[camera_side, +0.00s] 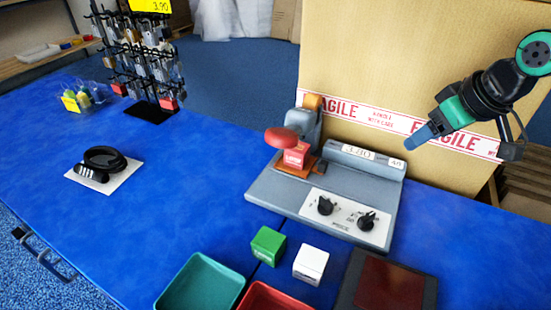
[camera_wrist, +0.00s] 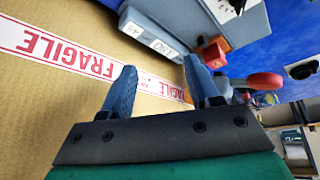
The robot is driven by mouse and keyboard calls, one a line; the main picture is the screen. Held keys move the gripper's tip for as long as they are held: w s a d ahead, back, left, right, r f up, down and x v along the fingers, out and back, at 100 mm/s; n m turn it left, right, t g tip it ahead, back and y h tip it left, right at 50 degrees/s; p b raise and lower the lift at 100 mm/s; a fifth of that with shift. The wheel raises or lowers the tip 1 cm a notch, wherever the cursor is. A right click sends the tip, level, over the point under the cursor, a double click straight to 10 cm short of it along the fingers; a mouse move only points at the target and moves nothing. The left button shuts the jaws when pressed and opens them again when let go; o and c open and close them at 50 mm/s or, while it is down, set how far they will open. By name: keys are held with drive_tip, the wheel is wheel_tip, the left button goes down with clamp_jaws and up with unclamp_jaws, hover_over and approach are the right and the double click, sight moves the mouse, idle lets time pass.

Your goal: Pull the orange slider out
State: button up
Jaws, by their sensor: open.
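In the side view, an orange piece (camera_side: 313,102) sits at the top of the grey post at the back left of a grey machine (camera_side: 270,190). An orange piece (camera_wrist: 212,52) also shows in the wrist view, beyond the right finger. I cannot tell if both are the same part. A red round knob (camera_side: 282,138) and a red block (camera_side: 297,156) over an orange-brown plate are in front of the post. My gripper (camera_side: 418,138) is above and right of the machine, in front of the carton. In the wrist view its blue fingers (camera_wrist: 160,68) are apart with nothing between them.
A large carton (camera_side: 400,65) with FRAGILE tape stands close behind the machine. Green (camera_side: 268,244) and white (camera_side: 311,263) cubes, a teal tray (camera_side: 171,290), a red tray (camera_side: 250,298) and a dark pad (camera_side: 346,296) lie in front. The blue table's left middle is mostly clear.

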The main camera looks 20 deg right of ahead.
drive_tip(key=w+a+f+n+g, duration=0.1)
drive_tip(key=w+a+n+g, duration=0.3)
drive_tip(key=w, duration=0.4)
drive_tip(key=n+g, duration=0.2)
drive_tip(key=n, duration=0.1)
hover_over(323, 162)
wheel_tip(323, 162, down, 6)
drive_tip(key=shift+d+r, duration=0.1)
drive_tip(key=shift+d, duration=0.05)
drive_tip(key=shift+f, duration=2.95)
clamp_jaws()
